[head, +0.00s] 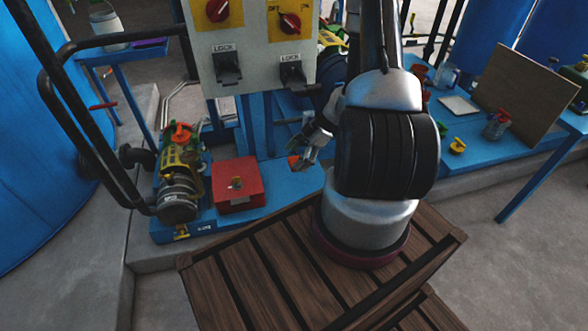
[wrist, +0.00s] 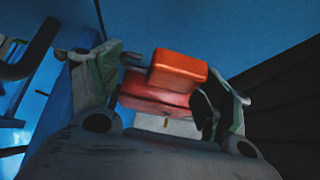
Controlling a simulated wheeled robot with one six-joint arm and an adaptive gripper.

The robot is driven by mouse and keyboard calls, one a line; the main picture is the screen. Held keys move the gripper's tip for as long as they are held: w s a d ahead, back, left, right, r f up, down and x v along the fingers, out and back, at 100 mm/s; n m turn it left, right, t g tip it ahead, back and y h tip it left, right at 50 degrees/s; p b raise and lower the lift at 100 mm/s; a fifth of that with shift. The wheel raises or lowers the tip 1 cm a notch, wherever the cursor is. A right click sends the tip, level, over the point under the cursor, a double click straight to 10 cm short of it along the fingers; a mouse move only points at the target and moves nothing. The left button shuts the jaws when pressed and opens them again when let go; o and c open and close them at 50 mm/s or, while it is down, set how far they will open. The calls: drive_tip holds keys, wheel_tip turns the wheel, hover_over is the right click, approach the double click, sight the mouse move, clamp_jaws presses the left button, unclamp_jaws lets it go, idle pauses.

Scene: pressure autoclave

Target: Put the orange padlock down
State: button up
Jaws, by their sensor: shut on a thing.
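The orange padlock (wrist: 178,68) is between the fingers of my gripper (wrist: 165,85) in the wrist view. My gripper is shut on it. In the head view only a small orange part of the padlock (head: 293,161) shows at the tip of my gripper (head: 302,158), held above the blue platform, to the right of the red box. A red surface (wrist: 155,103) shows just below the padlock in the wrist view; I cannot tell whether it is part of the padlock or something behind it.
A red box (head: 238,190) with a small yellow-brown piece on top stands on the blue platform (head: 290,185). A panel with two LOCK switches (head: 250,45) stands behind. A wooden pallet (head: 270,260) lies in front.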

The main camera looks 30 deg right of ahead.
sight(291, 174)
drive_tip(key=shift+f, duration=2.4)
drive_tip(key=shift+f, duration=0.15)
drive_tip(key=o, duration=1.1)
drive_tip(key=v, duration=1.2)
